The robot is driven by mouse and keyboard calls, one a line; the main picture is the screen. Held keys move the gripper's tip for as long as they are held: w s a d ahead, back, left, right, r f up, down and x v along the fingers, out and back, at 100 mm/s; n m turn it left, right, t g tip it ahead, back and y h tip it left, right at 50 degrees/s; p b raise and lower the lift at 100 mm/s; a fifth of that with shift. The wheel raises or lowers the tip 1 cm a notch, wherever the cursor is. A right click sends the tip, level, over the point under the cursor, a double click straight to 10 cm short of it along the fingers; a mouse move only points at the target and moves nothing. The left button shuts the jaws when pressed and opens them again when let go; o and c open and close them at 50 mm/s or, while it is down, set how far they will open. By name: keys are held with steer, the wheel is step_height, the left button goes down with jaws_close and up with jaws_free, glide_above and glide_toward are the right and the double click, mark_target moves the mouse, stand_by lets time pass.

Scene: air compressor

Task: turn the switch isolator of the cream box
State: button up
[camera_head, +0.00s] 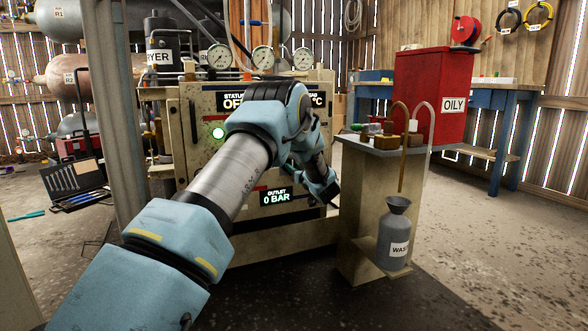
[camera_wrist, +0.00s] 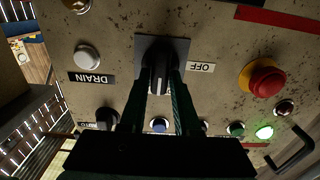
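The cream box (camera_head: 187,110) stands mid-picture in the head view, with my arm across its front. In the wrist view its worn panel (camera_wrist: 110,30) fills most of the picture. The switch isolator (camera_wrist: 160,75) is a dark knob on a grey square plate, with an OFF label (camera_wrist: 201,67) to its right. My gripper (camera_wrist: 163,78) has one finger on each side of the knob, and the knob appears to fill the narrow gap between the fingertips. The head view hides the switch and my fingertips behind the arm.
A white DRAIN button (camera_wrist: 87,57), a red button on a yellow collar (camera_wrist: 265,79) and a lit green lamp (camera_wrist: 264,132) surround the switch. To the right stand a small stand with a waste bottle (camera_head: 394,237) and a red oily bin (camera_head: 432,90).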

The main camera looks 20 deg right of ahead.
jaws_close()
steer(key=shift+n, duration=0.3)
steer(key=n+b, duration=0.1)
steer(key=n, duration=0.4)
steer(key=n+b, duration=0.2)
steer(key=n, duration=0.4)
steer(key=n+b, duration=0.2)
steer(key=n, duration=0.4)
steer(key=shift+a+f, duration=0.3)
steer(key=shift+f, duration=0.1)
steer(key=shift+n, duration=0.3)
steer(key=shift+o, duration=2.4)
jaws_free()
